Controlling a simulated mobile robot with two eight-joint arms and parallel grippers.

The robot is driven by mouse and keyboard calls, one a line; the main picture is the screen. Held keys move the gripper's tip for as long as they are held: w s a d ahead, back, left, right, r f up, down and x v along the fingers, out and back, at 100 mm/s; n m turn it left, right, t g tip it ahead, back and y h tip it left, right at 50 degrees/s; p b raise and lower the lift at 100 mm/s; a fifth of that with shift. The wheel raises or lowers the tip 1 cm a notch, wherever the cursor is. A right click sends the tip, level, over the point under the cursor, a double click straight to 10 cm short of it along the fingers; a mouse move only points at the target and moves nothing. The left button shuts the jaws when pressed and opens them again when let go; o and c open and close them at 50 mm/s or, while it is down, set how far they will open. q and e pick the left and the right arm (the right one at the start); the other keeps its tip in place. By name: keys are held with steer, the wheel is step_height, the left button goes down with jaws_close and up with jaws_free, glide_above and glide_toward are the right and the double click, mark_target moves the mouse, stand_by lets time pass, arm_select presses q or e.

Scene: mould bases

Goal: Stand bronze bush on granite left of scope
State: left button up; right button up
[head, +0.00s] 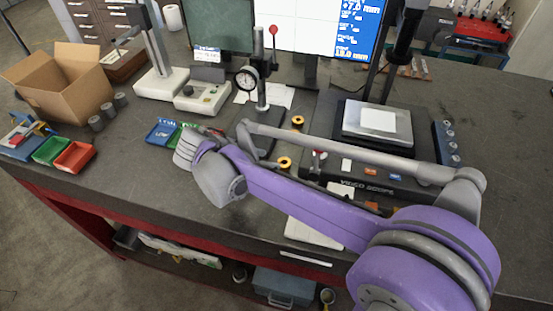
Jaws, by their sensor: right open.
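A bronze bush (298,121) stands on the dark grey surface (222,235) left of the scope (372,186). A second bronze-coloured ring (284,163) sits nearer, just behind my right forearm. The scope has a black base lettered as a video scope, with a pale stage (378,122); my arm crosses in front of it. My right gripper (187,148) is at the far left end of my purple arm, beside small blue and green trays, apart from both rings. It is open; its fingers are mostly hidden by the wrist. My left gripper is out of view.
A dial gauge stand (260,95) with a red knob stands behind the rings. A cardboard box (62,82), grey cylinders (120,100) and coloured bins (73,157) are at the left. Several blue-grey parts (446,142) line the scope's right. The front-left surface is clear.

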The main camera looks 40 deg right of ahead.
steer(key=shift+v, duration=2.2)
